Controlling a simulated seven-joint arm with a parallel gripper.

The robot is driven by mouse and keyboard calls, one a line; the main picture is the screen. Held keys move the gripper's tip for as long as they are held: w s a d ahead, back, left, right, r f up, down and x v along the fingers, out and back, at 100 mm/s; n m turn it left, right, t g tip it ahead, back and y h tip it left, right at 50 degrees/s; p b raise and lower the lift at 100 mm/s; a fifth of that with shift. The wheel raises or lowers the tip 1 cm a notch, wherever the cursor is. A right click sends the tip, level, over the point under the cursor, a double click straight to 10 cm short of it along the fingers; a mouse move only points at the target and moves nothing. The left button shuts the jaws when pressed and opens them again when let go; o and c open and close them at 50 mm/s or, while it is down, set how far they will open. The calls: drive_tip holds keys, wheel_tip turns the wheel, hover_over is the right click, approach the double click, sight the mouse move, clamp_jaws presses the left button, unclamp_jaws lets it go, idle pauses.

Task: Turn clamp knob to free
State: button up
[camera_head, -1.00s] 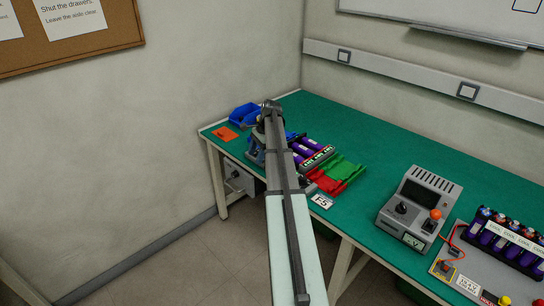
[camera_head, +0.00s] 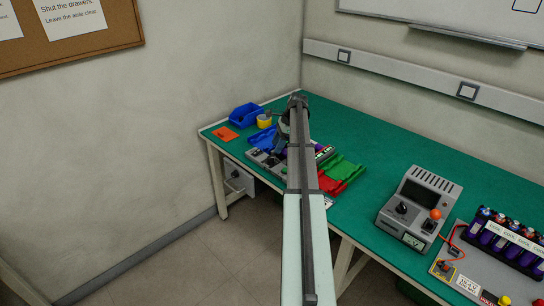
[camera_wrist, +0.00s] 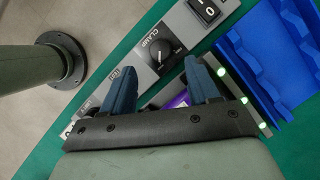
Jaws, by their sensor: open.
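The clamp knob (camera_wrist: 160,58) is a round black dial with a white pointer line, on a grey panel (camera_wrist: 150,80) marked "CLAMP". In the wrist view it sits just beyond and between the blue fingertips of my gripper (camera_wrist: 157,82). The fingers are apart, with nothing held between them; I cannot tell how far above the knob they are. The words at the pointer's ends are not readable. In the head view the grey fixture (camera_head: 268,161) shows left of my arm, and the knob is too small to make out.
A black rocker switch (camera_wrist: 207,10) is on the same panel. A blue tray (camera_wrist: 285,50) lies to the right. Red (camera_head: 333,184) and green (camera_head: 346,166) trays and a blue bin (camera_head: 246,115) stand on the green bench (camera_head: 380,150). A grey control box (camera_head: 417,205) is farther right.

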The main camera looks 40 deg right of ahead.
sight(271, 157)
drive_tip(key=x, duration=0.6)
drive_tip(key=shift+w+a+f, duration=0.1)
drive_tip(key=shift+a+f, duration=0.05)
drive_tip(key=shift+f, duration=0.05)
drive_tip(key=shift+c, duration=0.4)
drive_tip(key=c, duration=1)
drive_tip(key=shift+o, duration=0.2)
